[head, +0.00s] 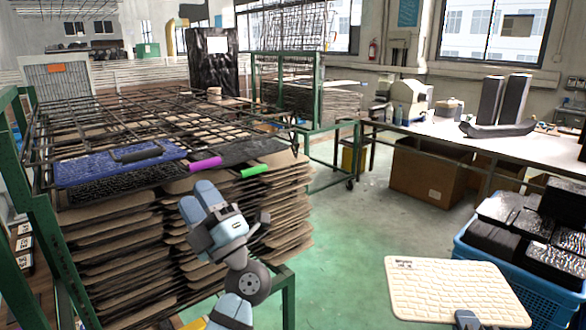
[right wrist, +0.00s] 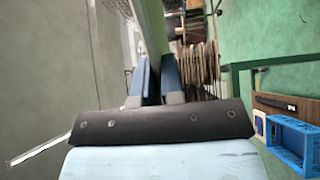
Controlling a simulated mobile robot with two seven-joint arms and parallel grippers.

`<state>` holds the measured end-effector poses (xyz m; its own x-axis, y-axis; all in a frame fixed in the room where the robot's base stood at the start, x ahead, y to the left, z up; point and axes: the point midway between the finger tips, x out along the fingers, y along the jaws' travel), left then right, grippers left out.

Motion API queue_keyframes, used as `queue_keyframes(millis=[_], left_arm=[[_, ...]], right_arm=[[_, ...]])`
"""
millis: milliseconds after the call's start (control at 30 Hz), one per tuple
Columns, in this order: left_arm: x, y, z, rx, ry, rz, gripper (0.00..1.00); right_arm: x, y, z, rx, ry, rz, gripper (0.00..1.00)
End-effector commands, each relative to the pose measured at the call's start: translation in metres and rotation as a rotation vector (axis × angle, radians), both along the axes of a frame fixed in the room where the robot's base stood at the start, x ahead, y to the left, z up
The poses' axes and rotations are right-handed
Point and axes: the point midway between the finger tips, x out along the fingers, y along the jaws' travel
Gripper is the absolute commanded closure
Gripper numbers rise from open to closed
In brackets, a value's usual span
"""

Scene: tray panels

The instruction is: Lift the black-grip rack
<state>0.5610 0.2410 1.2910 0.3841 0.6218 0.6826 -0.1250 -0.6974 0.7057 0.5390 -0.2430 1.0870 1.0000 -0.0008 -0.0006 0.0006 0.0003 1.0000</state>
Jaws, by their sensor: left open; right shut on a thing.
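A blue flat rack (head: 75,176) lies on top of the stack in the green-framed cart at left, with a black grip (head: 140,155) across it. Beside it are a black rack with a magenta grip (head: 205,164) and one with a green grip (head: 254,171). My left gripper (head: 197,200) is open and empty in front of the stack, below the coloured grips. My right gripper (head: 467,318) is at the near edge of a cream ribbed panel (head: 445,280).
A dark wire rack (head: 110,120) lies over the stack. Cardboard layers (head: 115,250) fill the cart below. A blue crate (head: 530,290) with black boxes stands at right, close to the cream panel. A long table (head: 450,140) stands behind. Green floor (head: 345,215) between is clear.

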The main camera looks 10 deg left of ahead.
Motion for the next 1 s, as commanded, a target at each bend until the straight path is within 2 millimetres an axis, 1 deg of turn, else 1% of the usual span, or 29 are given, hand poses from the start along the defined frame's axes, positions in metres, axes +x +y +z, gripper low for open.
queue_keyframes(millis=[33, 100, 233, 300, 400, 533, 667, 1000], left_arm=[[0.001, 0.005, 0.005, -0.098, -0.047, 0.027, 0.55], [0.001, 0.011, 0.016, -0.235, -0.077, 0.058, 0.55], [0.003, 0.016, 0.029, -0.446, -0.083, 0.084, 0.55], [0.004, 0.015, 0.033, -0.527, -0.073, 0.086, 0.55], [0.004, 0.014, 0.037, -0.6, -0.056, 0.084, 0.55], [0.006, 0.016, 0.041, -0.64, -0.043, 0.083, 0.55], [0.01, 0.03, 0.044, -0.643, -0.042, 0.085, 0.55], [0.03, 0.093, 0.057, -0.638, -0.044, 0.087, 0.55]], right_arm=[[0.0, 0.0, -0.019, -0.001, -0.001, 0.0, 1.0], [0.0, 0.0, -0.03, 0.0, -0.001, 0.0, 1.0], [0.0, 0.0, -0.046, 0.0, -0.001, 0.0, 1.0], [0.0, 0.0, -0.051, 0.0, -0.001, 0.0, 1.0], [0.0, 0.0, -0.056, 0.0, -0.001, 0.001, 1.0], [0.0, 0.0, -0.056, 0.0, -0.001, 0.0, 1.0], [0.0, 0.0, -0.054, 0.0, -0.001, 0.0, 1.0], [0.0, 0.0, -0.048, 0.0, -0.001, 0.0, 1.0]])
